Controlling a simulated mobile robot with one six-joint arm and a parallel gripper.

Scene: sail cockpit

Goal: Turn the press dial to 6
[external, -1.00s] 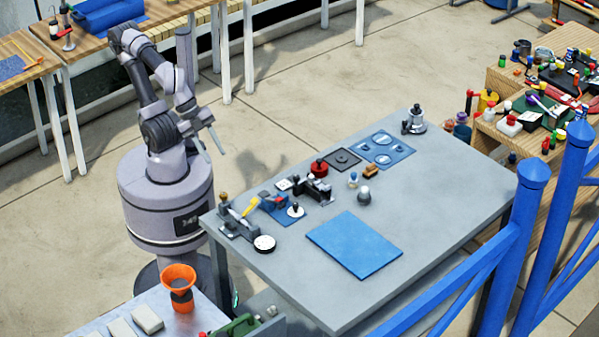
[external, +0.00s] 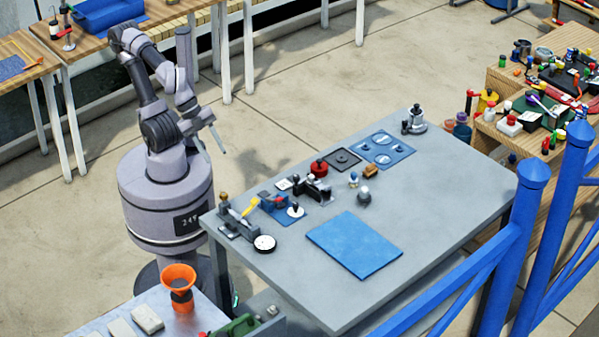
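My gripper (external: 212,147) hangs in the air left of the grey table (external: 440,200), beyond its far left edge. Its two fingers are apart with nothing between them, and it touches nothing on the table. A round white-faced disc with a dark rim (external: 264,243) lies near the table's left edge and may be the dial. A grey device with a yellow lever (external: 238,222) stands just behind it. A dark press-like device (external: 313,188) stands farther right. No dial numbers or pointer can be read at this size.
A blue mat (external: 354,245) lies bare at the front of the table. A red round object (external: 319,167), a blue plate (external: 382,150) and a grey-and-black device (external: 414,121) stand along the back. The table's right side is clear. A blue railing (external: 510,250) runs along the front right.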

